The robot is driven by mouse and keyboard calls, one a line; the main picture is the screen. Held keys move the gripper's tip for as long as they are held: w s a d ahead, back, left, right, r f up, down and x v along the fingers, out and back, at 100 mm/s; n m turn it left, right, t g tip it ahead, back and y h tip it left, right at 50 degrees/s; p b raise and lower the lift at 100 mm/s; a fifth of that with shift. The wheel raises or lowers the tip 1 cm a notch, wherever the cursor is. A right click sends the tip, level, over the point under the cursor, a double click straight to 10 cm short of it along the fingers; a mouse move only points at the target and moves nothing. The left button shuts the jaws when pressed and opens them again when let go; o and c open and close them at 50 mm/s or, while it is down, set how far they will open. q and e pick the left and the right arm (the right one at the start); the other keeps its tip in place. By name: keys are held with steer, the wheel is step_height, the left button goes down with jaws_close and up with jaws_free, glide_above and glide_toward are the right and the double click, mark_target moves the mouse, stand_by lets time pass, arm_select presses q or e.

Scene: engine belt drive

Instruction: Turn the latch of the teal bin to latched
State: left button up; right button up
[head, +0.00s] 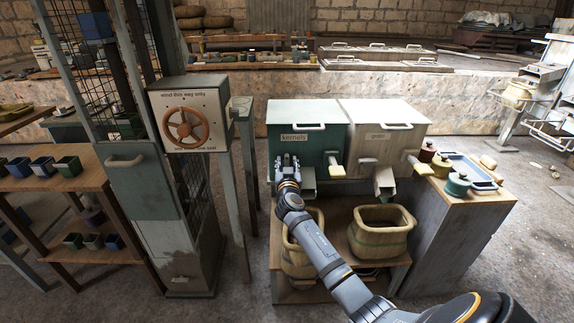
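The teal bin (315,141) stands in the middle, labelled "kernels", with a pale lid and a light handle at the lid's front edge. My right gripper (287,160) is at the left part of the bin's front face, below the label. Its fingers look close to the face, but whether they touch it or hold anything is too small to tell. I cannot make out the latch; the gripper may cover it. A yellow-tipped lever (336,168) sticks out at the bin's lower right. My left gripper is not in view.
A cream bin (379,151) labelled "grain" adjoins on the right. Woven baskets (380,232) stand on the wooden shelf below. A side counter (470,194) holds small coloured pots. A box with an orange handwheel (185,124) stands at left, beside a wire-mesh cabinet. Floor shows between them.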

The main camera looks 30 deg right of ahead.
jaws_close()
